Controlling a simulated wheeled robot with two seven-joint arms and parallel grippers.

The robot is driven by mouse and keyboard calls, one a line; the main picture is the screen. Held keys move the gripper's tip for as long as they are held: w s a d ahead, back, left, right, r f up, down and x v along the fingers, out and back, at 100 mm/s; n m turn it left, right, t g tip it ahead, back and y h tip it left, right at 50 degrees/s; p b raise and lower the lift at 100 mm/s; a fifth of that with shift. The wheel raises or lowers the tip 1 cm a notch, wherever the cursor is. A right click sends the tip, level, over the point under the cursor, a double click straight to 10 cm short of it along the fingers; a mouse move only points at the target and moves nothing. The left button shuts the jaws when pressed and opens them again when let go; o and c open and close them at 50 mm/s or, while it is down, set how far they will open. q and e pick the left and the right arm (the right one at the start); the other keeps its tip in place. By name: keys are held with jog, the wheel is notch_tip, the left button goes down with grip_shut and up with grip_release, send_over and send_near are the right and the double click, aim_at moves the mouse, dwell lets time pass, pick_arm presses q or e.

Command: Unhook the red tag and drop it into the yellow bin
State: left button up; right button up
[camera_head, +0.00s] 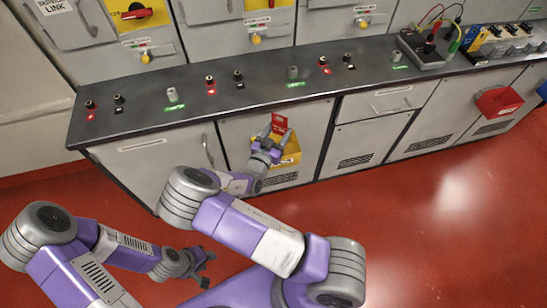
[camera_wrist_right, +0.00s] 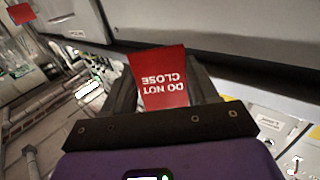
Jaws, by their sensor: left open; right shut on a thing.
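The red tag (camera_head: 279,122), a flat card reading "DO NOT CLOSE", is between the fingers of my right gripper (camera_head: 271,133). In the right wrist view the tag (camera_wrist_right: 160,76) sits between the two dark fingers, which are shut on it. The yellow bin (camera_head: 292,150) is on the front of the grey cabinet, partly hidden by my right gripper and arm. In the head view the tag is held just above the bin, near its upper edge. My left gripper (camera_head: 205,269) is open and empty, low over the red floor, well away from the cabinet.
A dark countertop (camera_head: 140,115) with several coloured terminals runs above the cabinets. A test box (camera_head: 424,48) with leads stands on it at right. A red bin (camera_head: 498,101) hangs on the cabinet front at far right. The red floor (camera_head: 420,220) is clear.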

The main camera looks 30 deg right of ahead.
jog(key=shift+f, duration=0.2)
notch_tip(320, 180, down, 6)
jog(key=b, duration=0.4)
jog(key=shift+r, duration=0.2)
jog(key=o, duration=1.5)
jog(key=shift+c, duration=0.2)
jog(key=shift+s, duration=0.1)
jog(key=p+v, duration=0.1)
jog(key=v, duration=0.6)
jog(key=shift+a, duration=0.2)
jog(key=shift+s, duration=0.1)
